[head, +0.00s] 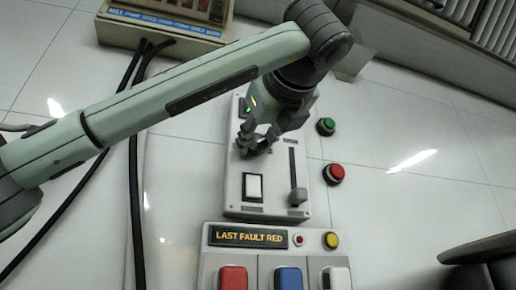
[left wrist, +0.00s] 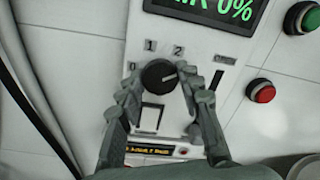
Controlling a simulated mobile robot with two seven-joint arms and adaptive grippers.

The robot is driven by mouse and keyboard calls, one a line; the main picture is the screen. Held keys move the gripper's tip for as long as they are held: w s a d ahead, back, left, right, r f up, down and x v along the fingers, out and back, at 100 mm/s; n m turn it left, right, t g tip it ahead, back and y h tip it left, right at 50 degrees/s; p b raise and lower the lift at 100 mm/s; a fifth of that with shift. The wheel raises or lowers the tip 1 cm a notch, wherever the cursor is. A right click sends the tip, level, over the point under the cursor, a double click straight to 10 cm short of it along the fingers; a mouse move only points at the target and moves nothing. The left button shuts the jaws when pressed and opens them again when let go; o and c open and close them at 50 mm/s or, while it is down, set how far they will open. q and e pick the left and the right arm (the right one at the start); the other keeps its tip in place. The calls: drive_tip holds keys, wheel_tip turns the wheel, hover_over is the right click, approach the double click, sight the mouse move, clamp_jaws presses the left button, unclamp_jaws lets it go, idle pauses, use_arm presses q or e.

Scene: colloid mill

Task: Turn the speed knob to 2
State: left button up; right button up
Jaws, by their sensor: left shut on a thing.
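The speed knob (left wrist: 158,76) is round and black, on a pale panel in the left wrist view. Around it are the marks 0 at left, 1 at upper left and 2 at upper right. A pale line on the knob points roughly right, below the 2. My left gripper (left wrist: 161,80) is shut on the knob, one finger on each side. In the head view my left gripper (head: 256,140) reaches down onto the control panel (head: 234,206) and hides the knob. My right gripper is not in view.
Below the knob is a white rocker switch (head: 254,187); to its right, a slider handle (head: 298,196). Green (head: 326,126) and red (head: 333,174) buttons stand right of the panel. A screen (left wrist: 215,10) reads 0%. A lower box (head: 210,256) reads "LAST FAULT RED".

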use_arm(q)
drive_tip(key=n, duration=0.5)
drive_tip(key=shift+n, duration=0.3)
idle(0.4)
drive_tip(key=o, duration=1.2)
drive_tip(key=shift+c, duration=0.2)
drive_tip(key=shift+s, duration=0.1)
drive_tip(key=v, duration=1.2)
drive_tip(key=shift+d, duration=0.15)
